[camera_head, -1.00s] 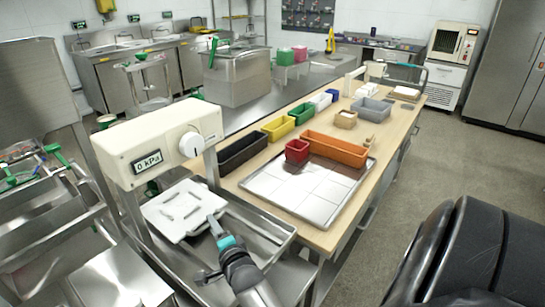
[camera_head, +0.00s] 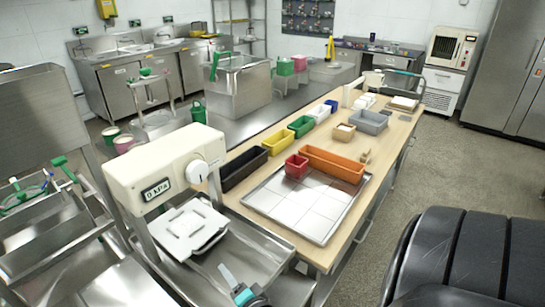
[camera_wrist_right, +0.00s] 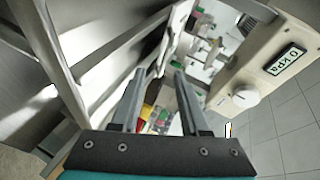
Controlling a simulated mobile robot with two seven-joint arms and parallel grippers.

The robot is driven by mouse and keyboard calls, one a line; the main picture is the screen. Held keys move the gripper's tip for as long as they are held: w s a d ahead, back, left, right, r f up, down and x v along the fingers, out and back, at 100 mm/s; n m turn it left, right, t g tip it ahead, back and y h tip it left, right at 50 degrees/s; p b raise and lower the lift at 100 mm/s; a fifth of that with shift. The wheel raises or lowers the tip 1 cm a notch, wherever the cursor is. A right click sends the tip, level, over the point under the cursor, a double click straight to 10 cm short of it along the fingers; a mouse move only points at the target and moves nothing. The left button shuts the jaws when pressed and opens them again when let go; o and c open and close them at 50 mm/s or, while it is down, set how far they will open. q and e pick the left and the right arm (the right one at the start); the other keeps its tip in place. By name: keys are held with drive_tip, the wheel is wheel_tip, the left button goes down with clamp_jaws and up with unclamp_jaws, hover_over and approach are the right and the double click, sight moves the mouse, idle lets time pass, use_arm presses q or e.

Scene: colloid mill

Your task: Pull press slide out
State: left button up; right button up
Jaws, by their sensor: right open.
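The press has a cream head (camera_head: 165,167) with a "0 kPa" display and a round dial (camera_head: 196,171). Below the head, a white square plate with slots, apparently the slide (camera_head: 185,222), sits over the steel tray (camera_head: 255,258). The press head (camera_wrist_right: 265,70) also shows at the right of the right wrist view. My right gripper (camera_head: 226,272) is near the bottom of the head view, in front of the plate and apart from it. Its fingers (camera_wrist_right: 157,78) are spread and empty in the right wrist view. My left gripper is not in view.
A wooden bench (camera_head: 325,240) stands right of the press, with a white tiled tray (camera_head: 312,205), a red bin (camera_head: 296,166), an orange bin (camera_head: 333,164) and other coloured bins. A black padded chair (camera_head: 470,255) is at lower right. The floor between is clear.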

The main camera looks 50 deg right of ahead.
drive_tip(key=a+n+g, duration=0.1)
drive_tip(key=n, duration=0.1)
drive_tip(key=a+n+y, duration=0.1)
drive_tip(key=n, duration=0.1)
drive_tip(key=shift+s+a+r+g+y, duration=0.1)
drive_tip(key=shift+s+r+g+y, duration=0.05)
drive_tip(key=shift+s+g+y, duration=0.2)
drive_tip(key=a+n, duration=0.1)
drive_tip(key=s+n+g, duration=0.1)
drive_tip(key=shift+s+a+r+n+y, duration=0.1)
drive_tip(key=shift+s+a+n+y, duration=0.1)
drive_tip(key=shift+a+n+y, duration=0.2)
drive_tip(key=s+a+f+n+g+y, duration=0.2)
drive_tip(key=s+a+f+n+g, duration=0.35)
drive_tip(key=s+n, duration=0.35)
drive_tip(key=s+f+n+g+b, duration=0.1)
drive_tip(key=s+f, duration=0.4)
drive_tip(key=f, duration=0.5)
drive_tip(key=s+f+n+g+b, duration=0.1)
drive_tip(key=s+f+n+g, duration=0.1)
drive_tip(key=s+f, duration=0.4)
drive_tip(key=shift+s+a+f, duration=0.2)
drive_tip(key=shift+a+f, duration=0.05)
drive_tip(key=shift+f, duration=2.05)
drive_tip(key=shift+h, duration=0.25)
